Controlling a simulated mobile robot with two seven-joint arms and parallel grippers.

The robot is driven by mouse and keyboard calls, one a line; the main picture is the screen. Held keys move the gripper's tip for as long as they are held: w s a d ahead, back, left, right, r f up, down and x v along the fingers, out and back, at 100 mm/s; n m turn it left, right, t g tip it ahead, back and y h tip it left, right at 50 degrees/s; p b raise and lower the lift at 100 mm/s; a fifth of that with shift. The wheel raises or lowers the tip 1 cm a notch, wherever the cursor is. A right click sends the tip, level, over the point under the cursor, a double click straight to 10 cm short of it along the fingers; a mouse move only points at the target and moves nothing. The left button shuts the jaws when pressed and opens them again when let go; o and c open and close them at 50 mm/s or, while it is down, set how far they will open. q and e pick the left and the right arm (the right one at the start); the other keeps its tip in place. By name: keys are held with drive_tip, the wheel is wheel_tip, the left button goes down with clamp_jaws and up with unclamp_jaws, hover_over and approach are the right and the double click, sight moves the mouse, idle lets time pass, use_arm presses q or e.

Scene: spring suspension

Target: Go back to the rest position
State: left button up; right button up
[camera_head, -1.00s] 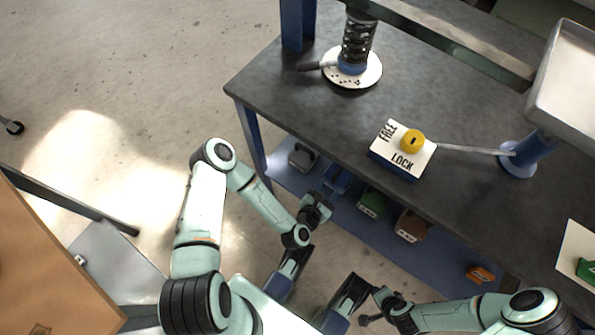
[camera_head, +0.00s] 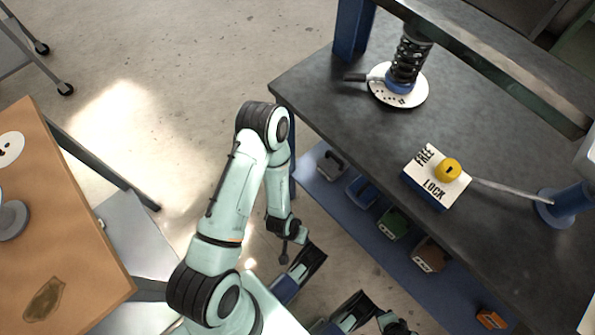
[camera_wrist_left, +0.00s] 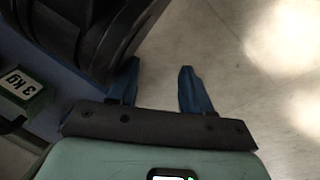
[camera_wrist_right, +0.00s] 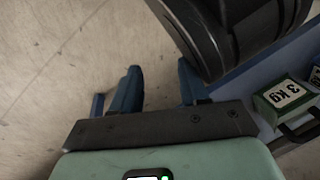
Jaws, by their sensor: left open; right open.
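In the head view my left arm is folded, with its elbow up and its forearm hanging down beside the workbench's near edge. My left gripper (camera_wrist_left: 160,88) is open and empty in the left wrist view, its two blue fingers apart over bare floor. My right gripper (camera_wrist_right: 158,86) is open and empty in the right wrist view, also over floor. In the head view only a small part of the right arm shows at the bottom edge. Dark parts of my own body lie close beyond the fingers in both wrist views.
The dark workbench (camera_head: 330,105) carries a spring on a white disc (camera_head: 415,98) and a FREE/LOCK block (camera_head: 422,190) with a yellow knob (camera_head: 448,169). Its blue lower shelf (camera_head: 350,218) holds weights, including a green one (camera_head: 392,224). A brown-topped table (camera_head: 70,225) stands left. Floor lies between.

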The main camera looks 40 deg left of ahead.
use_arm(q)
drive_tip(key=s+d+r+g+p, duration=0.1)
drive_tip(key=s+d+r+p, duration=0.2)
drive_tip(key=r+p, duration=0.8)
drive_tip(key=s+d+r+m+g+h+p, duration=0.1)
drive_tip(key=s+d+r+p, duration=0.2)
drive_tip(key=r+p, duration=0.8)
wheel_tip(320, 180, up, 3)
drive_tip(key=shift+f+g+h+p, duration=0.1)
drive_tip(key=shift+g+h+p, duration=0.2)
drive_tip(key=shift+g+p, duration=0.1)
use_arm(e)
drive_tip(key=s+a+r+g, duration=0.1)
drive_tip(key=s+a+r, duration=0.2)
drive_tip(key=r, duration=0.9)
drive_tip(key=s+a+r+n+g+y, duration=0.1)
drive_tip(key=s+a+r, duration=0.2)
drive_tip(key=r, duration=0.9)
drive_tip(key=shift+s+r+g+y, duration=0.15)
drive_tip(key=shift+r+g+y, duration=0.15)
drive_tip(key=shift+r+g, duration=0.1)
use_arm(q)
drive_tip(key=shift+s, duration=0.15)
